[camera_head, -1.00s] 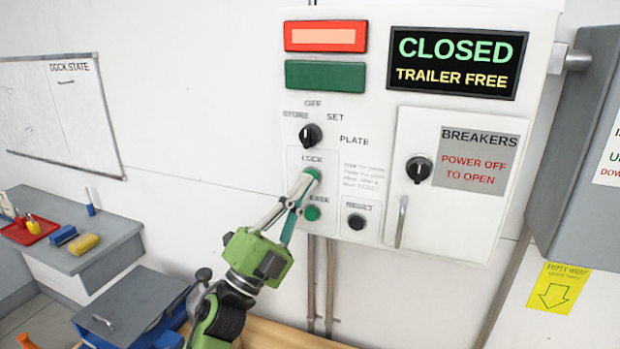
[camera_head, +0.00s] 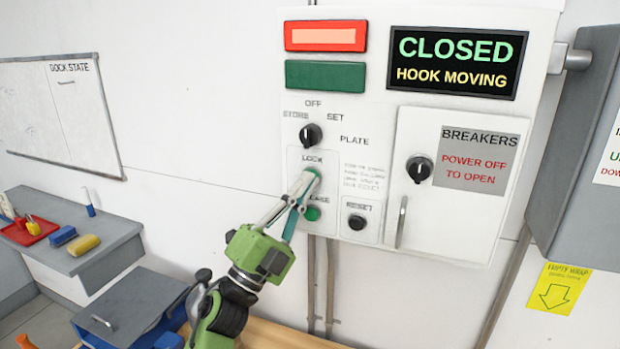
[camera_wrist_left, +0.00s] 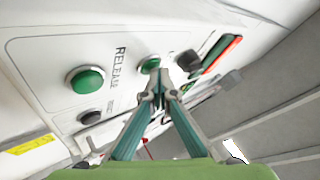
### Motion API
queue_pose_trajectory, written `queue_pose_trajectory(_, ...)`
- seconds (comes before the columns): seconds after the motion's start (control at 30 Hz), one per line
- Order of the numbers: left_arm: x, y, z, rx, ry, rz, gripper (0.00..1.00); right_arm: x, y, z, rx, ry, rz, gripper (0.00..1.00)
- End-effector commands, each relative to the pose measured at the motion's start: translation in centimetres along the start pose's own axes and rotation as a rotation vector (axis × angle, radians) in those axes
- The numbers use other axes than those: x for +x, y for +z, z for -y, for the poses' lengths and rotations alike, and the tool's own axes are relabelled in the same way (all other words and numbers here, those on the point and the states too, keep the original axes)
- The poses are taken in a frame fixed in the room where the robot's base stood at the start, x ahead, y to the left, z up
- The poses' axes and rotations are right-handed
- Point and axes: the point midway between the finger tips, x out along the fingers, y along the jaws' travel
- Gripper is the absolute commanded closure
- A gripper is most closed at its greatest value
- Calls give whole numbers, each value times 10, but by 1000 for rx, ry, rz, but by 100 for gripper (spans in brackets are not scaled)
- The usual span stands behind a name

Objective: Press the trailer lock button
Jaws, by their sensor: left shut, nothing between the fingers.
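The green LOCK button (camera_head: 314,173) is on the white control panel (camera_head: 375,100), below the selector knob. It also shows in the left wrist view (camera_wrist_left: 150,63). My left gripper (camera_head: 306,180) is shut and empty, with its fingertips at the LOCK button; they partly cover it, and I cannot tell how far it is pushed in. The green RELEASE button (camera_head: 312,213) sits just below, and its label is partly hidden by the fingers. The display (camera_head: 454,62) reads CLOSED and HOOK MOVING. My right gripper is not in view.
A black selector knob (camera_head: 311,135) is above LOCK and a black RESET button (camera_head: 357,221) is at lower right. The breaker door (camera_head: 455,205) has a protruding handle (camera_head: 401,222). A grey counter (camera_head: 110,232) with a red tray (camera_head: 30,232) stands at left.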

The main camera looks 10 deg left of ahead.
Motion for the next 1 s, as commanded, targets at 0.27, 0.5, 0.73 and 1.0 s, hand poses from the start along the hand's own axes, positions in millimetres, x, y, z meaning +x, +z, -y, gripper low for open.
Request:
queue_pose_trajectory(0.27,-7,-4,4,-1,2,3,100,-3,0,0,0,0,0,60)
queue_pose_trajectory(0.5,-13,-8,8,0,1,2,100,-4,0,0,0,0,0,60)
queue_pose_trajectory(0.73,-13,-8,8,0,1,1,100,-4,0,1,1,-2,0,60)
queue_pose_trajectory(1.0,-29,-20,21,1,2,1,100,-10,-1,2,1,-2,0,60)
